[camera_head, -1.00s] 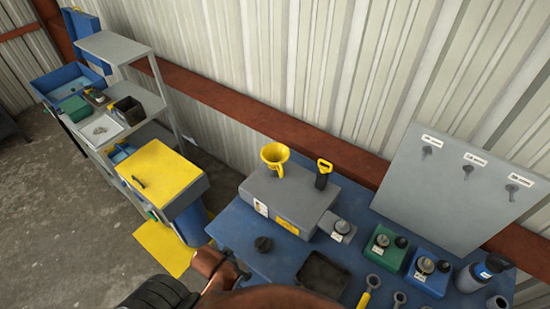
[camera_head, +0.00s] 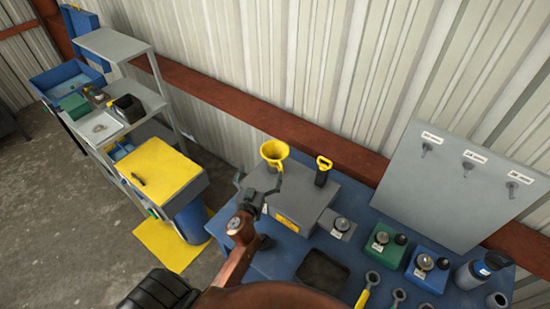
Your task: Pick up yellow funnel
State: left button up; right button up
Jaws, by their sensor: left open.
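The yellow funnel (camera_head: 274,153) stands upright, mouth up, on top of the grey box (camera_head: 302,192) on the blue table. My left gripper (camera_head: 260,186) is open, its dark fingers spread in front of the box just below the funnel. One finger reaches up to the left of the funnel and the other comes close to its stem. I cannot tell whether either touches it. My brown left arm comes up from the bottom edge and hides part of the box and table. My right gripper is not in view.
A yellow-handled black tool (camera_head: 323,171) stands on the same box, right of the funnel. A black tray (camera_head: 322,271), a green box (camera_head: 385,245) and a blue box (camera_head: 428,268) are on the table. A grey panel (camera_head: 455,205) and the corrugated wall stand behind.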

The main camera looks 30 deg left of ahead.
aim_at(274, 154)
pick_arm(q)
jog(key=w, duration=0.1)
jog(key=w+d, duration=0.1)
jog(key=t+h, duration=0.1)
jog(key=shift+w+d+r+m, duration=0.3)
jog(key=shift+w+r, duration=0.1)
jog(key=x, duration=0.6)
jog(key=shift+w+a+f+p, duration=0.1)
jog(key=shift+w+f+p, duration=0.2)
jog(key=shift+f+p, duration=0.05)
jog(key=shift+c, duration=0.3)
jog(key=c, duration=1.4)
jog(key=shift+r, duration=0.1)
jog(key=shift+c, duration=0.8)
jog(key=shift+r, duration=0.1)
